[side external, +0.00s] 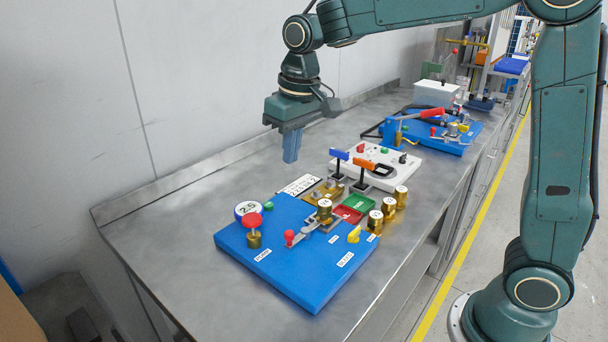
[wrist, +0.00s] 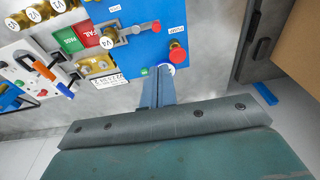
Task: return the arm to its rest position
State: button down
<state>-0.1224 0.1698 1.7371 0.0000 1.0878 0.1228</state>
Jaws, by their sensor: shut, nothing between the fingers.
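My gripper (side external: 291,147) is shut and empty. In the side external view it hangs pointing down above the bench, behind the near blue station board (side external: 284,267) and apart from it. In the wrist view the closed blue fingers (wrist: 158,88) stick out from the dark gripper body, and the blue board (wrist: 150,72) lies beyond them. The arm reaches in from the upper right, with its forearm across the top of the picture.
The grey bench (side external: 178,240) carries the near board with a red knob (side external: 253,221), a gauge and brass cylinders. A white panel (side external: 400,168) with levers stands in the middle. Another blue station (side external: 455,137) and a white box (side external: 436,93) stand farther back. The bench left of the boards is clear.

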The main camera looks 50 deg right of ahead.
jog(key=s+d+t, duration=0.2)
jog(key=s, duration=1)
jog(key=s+d+t, duration=0.2)
jog(key=s+d, duration=0.1)
jog(key=s, duration=0.9)
jog(key=shift+s, duration=0.2)
jog(key=shift+d+r, duration=0.1)
